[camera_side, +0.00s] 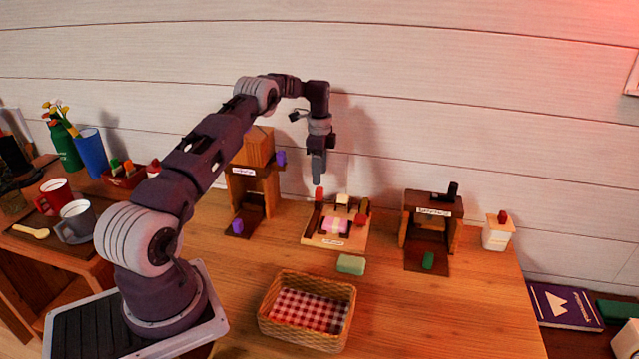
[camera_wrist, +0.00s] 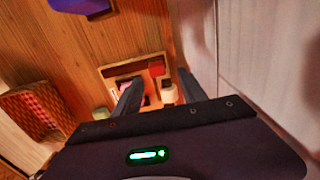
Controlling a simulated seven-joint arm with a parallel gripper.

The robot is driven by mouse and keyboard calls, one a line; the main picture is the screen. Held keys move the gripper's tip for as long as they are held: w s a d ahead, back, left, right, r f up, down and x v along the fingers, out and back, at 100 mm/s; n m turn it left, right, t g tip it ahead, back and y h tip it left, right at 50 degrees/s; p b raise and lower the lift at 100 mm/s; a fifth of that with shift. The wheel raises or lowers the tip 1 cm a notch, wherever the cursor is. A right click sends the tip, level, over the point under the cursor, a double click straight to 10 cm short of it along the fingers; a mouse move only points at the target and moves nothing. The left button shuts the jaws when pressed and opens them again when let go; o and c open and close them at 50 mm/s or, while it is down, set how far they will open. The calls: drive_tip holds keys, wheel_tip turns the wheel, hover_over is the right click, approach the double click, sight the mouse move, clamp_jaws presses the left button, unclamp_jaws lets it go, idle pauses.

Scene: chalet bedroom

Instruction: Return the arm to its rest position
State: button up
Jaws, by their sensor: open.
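My gripper (camera_side: 317,170) hangs pointing down at the end of my arm, above the small wooden tray (camera_side: 312,237) at the back of the table. In the wrist view my gripper (camera_wrist: 158,92) shows its two fingers apart with nothing held between them. The tray holds a pink piece (camera_side: 335,225), a red piece (camera_side: 362,217) and a pale piece (camera_side: 343,199). My arm reaches up from its base at the left and arches over toward the wall.
A wicker basket (camera_side: 268,318) with a checked cloth stands at the front. A green block (camera_side: 351,264) lies behind it. Wooden stands flank the tray, one at left (camera_side: 238,185) and one at right (camera_side: 408,228). The white wall (camera_side: 450,100) is close behind. The table's right front is clear.

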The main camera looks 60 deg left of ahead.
drive_tip(key=s+d+r+n+t, duration=0.1)
drive_tip(key=s+d+r+n, duration=0.15)
drive_tip(key=d+r, duration=0.95)
drive_tip(key=s+d+r+n+t, duration=0.1)
drive_tip(key=s+d+r+n, duration=0.15)
drive_tip(key=d+r, duration=0.85)
drive_tip(key=s+d+r+n+t, duration=0.1)
drive_tip(key=s+d+r, duration=0.2)
drive_tip(key=s+d, duration=0.15)
drive_tip(key=s+d+r+t, duration=0.1)
drive_tip(key=s+d+r, duration=0.25)
drive_tip(key=s, duration=0.25)
drive_tip(key=s+d+f+n, duration=0.1)
drive_tip(key=s+d+f, duration=0.1)
drive_tip(key=s, duration=0.6)
drive_tip(key=s+d+f+n+t, duration=0.1)
drive_tip(key=s+d+f+n, duration=0.1)
drive_tip(key=s, duration=0.6)
drive_tip(key=shift+s+d+f+t, duration=0.3)
drive_tip(key=shift+s+d+f, duration=0.15)
drive_tip(key=shift+d, duration=0.55)
